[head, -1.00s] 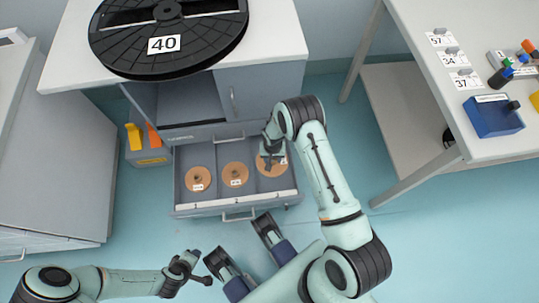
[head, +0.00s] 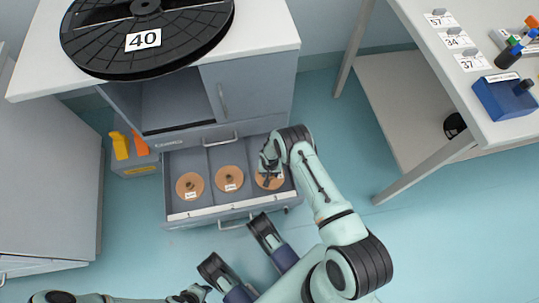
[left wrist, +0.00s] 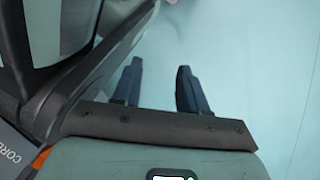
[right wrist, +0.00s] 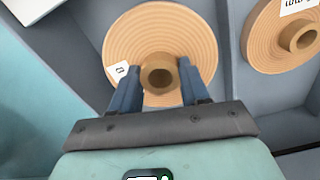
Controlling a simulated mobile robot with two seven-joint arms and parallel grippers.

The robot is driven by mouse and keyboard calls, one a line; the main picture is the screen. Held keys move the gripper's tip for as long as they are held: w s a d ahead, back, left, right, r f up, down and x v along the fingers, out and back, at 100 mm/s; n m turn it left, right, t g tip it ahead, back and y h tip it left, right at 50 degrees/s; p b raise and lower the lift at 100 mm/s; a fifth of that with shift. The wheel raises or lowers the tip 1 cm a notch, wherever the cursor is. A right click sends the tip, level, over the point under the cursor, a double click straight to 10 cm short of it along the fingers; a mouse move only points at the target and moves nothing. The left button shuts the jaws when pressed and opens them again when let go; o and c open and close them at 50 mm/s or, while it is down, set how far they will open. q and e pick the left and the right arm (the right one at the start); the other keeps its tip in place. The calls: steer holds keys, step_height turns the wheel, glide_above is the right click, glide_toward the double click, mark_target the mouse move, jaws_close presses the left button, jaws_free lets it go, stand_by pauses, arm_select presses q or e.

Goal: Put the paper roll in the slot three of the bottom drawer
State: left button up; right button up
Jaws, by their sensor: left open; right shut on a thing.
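A pulled-out grey drawer (head: 213,212) has three compartments, each with a tan paper roll: left (head: 190,186), middle (head: 229,179) and right (head: 262,182). My right gripper (head: 268,172) reaches down into the right-hand compartment and partly hides its roll. In the right wrist view this roll (right wrist: 128,45) lies flat, its raised core (right wrist: 158,77) between the fingertips; the gripper is shut on the core. A neighbouring roll (right wrist: 284,35) shows at the upper right. My left gripper (left wrist: 157,85) is open and empty above bare floor; in the head view it is at the bottom edge.
A black reel marked 40 (head: 150,40) lies on the cabinet top above an open shelf. Orange and yellow items in a grey bin (head: 130,160) stand left of the drawer. A table with number cards and a blue box (head: 505,97) is at right. Floor between is clear.

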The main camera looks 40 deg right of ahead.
arm_select(q)
steer(key=shift+s+a+f+g+b, duration=0.1)
steer(key=shift+s+f+g+b, duration=0.25)
steer(key=shift+s, duration=0.5)
steer(key=shift+s+a+f+g+b, duration=0.1)
steer(key=shift+s+f+g+b, duration=0.25)
steer(key=shift+s, duration=0.5)
arm_select(e)
steer(key=shift+f, duration=2.05)
steer(key=shift+f, duration=0.15)
steer(key=o, duration=1.2)
